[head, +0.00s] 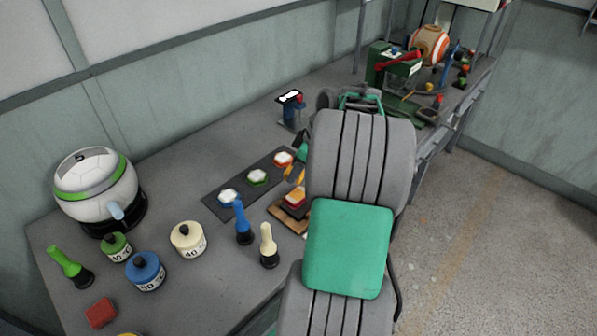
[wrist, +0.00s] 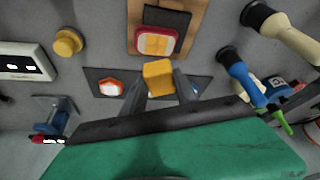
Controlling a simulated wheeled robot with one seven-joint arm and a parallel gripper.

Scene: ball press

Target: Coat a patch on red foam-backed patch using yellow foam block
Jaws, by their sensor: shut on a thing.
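My gripper (wrist: 158,84) is shut on a yellow foam block (wrist: 157,72), held between its two fingertips. A red-rimmed patch (wrist: 156,41) with a yellow-orange face and pale lines lies on a wooden board (wrist: 195,14), beyond the block in the wrist view. The block appears apart from it; the height gap is hard to tell. In the head view, this patch (head: 295,196) and the board (head: 277,211) are beside my arm, which hides part of the board and most of my gripper. Another red-edged patch (head: 283,158) with a white face lies on the dark mat (head: 217,208).
Green-edged (head: 257,177) and blue-edged (head: 228,196) patches share the mat. Blue (head: 242,222) and cream (head: 268,246) handled tools stand near the board. Lidded pots, including a cream one (head: 188,239), and a ball (head: 95,187) are left. A blue clamp-like device (head: 290,112) stands behind.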

